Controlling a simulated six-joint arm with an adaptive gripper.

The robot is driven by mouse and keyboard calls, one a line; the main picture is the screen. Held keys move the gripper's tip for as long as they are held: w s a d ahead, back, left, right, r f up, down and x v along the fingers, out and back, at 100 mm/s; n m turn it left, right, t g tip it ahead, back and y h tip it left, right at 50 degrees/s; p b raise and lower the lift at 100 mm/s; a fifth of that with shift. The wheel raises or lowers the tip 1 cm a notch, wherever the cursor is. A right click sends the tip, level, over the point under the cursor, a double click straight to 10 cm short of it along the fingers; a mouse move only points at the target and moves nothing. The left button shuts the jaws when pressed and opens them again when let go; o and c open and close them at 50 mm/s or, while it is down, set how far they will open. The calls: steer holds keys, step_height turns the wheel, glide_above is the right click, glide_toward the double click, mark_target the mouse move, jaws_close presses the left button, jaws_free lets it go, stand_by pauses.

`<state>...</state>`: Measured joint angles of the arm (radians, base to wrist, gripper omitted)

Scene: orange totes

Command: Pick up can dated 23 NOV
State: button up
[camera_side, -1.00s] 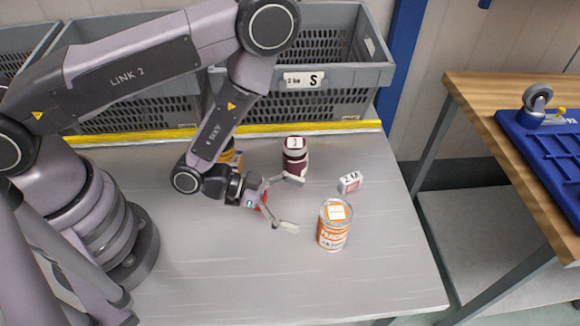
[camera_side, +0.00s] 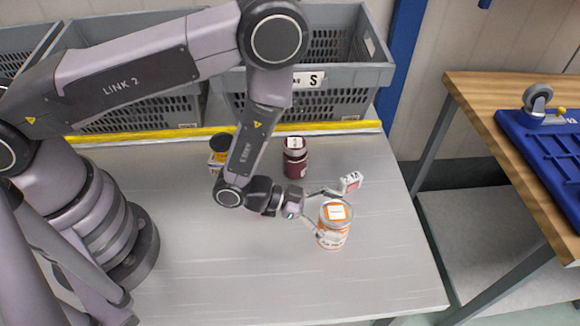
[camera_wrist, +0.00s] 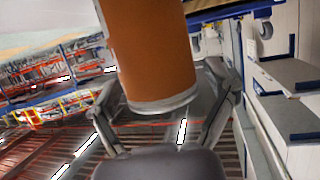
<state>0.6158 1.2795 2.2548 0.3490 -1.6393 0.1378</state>
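In the wrist view the can (camera_wrist: 155,50) appears large and orange between the two fingers of my gripper (camera_wrist: 165,88). The fingers are spread, and a gap shows at least on the right side.
A small white-and-red box (camera_side: 351,181) stands just behind the can, close to the far finger. A maroon jar (camera_side: 295,162) and a dark-lidded yellow jar (camera_side: 217,160) stand farther back. Grey crates (camera_side: 345,76) line the back edge. The front table area is clear.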

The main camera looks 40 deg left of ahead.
steer(key=c, duration=1)
steer(key=shift+o, duration=0.2)
